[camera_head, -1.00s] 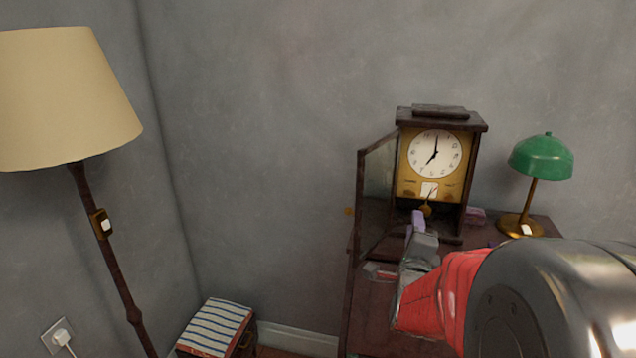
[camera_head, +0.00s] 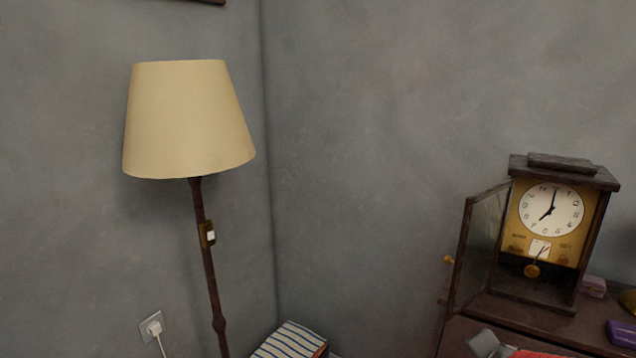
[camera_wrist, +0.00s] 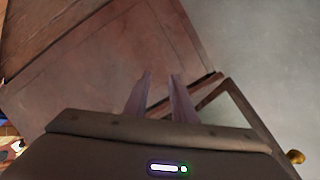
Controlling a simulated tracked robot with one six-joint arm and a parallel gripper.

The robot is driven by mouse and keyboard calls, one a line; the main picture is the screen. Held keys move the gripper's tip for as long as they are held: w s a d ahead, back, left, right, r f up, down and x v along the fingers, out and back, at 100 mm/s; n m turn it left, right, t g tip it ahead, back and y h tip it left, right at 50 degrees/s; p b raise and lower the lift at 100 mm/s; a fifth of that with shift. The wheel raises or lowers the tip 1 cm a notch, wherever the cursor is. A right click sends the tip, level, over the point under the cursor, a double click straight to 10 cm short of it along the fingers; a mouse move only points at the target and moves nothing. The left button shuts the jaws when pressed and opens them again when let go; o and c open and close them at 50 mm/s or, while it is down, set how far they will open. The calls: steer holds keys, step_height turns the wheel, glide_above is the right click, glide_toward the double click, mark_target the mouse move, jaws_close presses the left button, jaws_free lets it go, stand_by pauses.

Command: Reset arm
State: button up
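My gripper shows in the wrist view (camera_wrist: 160,78) with its two purple-grey fingers apart and nothing between them. In the head view only a grey piece and a red part of my arm show at the bottom edge, in front of the dark wooden cabinet; the fingertips cannot be made out there. In the wrist view the fingers stand in front of reddish-brown wood (camera_wrist: 120,50). A framed door with a brass knob (camera_wrist: 296,157) is to their right.
A clock (camera_head: 552,210) stands on the cabinet (camera_head: 525,316), its glass door (camera_head: 480,245) swung open to the left. A floor lamp (camera_head: 188,120) stands left, near a striped-top stool (camera_head: 290,342).

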steer(key=s+a+r+n+g+y, duration=0.1)
steer(key=s+a+r+n, duration=0.2)
steer(key=a, duration=0.4)
steer(key=s+a+r+n+g+y, duration=0.1)
steer(key=s+a+r+n, duration=0.2)
steer(key=s+a+n, duration=0.3)
steer(key=s+a+r+n+y, duration=0.1)
steer(key=s+a+r+n, duration=0.2)
steer(key=s+a+n, duration=0.2)
steer(key=a, duration=0.3)
steer(key=shift+a+g+y, duration=0.4)
steer(key=shift+s+d+r, duration=0.2)
steer(key=shift+s+d, duration=0.2)
steer(key=shift+s, duration=0.35)
steer(key=shift+o, duration=0.4)
